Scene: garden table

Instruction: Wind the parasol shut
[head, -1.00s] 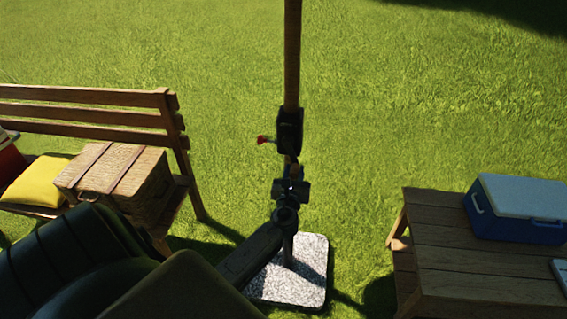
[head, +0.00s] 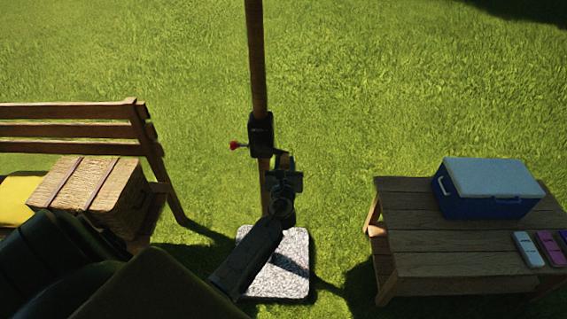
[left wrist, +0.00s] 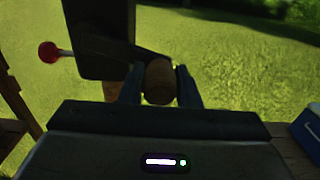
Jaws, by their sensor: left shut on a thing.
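The parasol's wooden pole (head: 257,60) rises out of the top of the head view; its canopy is out of sight. A black crank housing (head: 261,135) sits on the pole, with a red knob (head: 236,145) on its left side. The housing (left wrist: 98,35) and red knob (left wrist: 49,52) also show in the left wrist view. The crank's brown handle (left wrist: 159,82) is between the fingers of my left gripper (head: 285,168), which is shut on it, to the lower right of the housing. My right gripper is not in view.
The pole stands in a speckled stone base (head: 290,245) on grass. At left is a wooden bench (head: 70,130) with a wicker basket (head: 95,185) and yellow cushion (head: 15,200). At right a low wooden table (head: 405,215) bears a blue cooler (head: 480,206) and several small coloured items.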

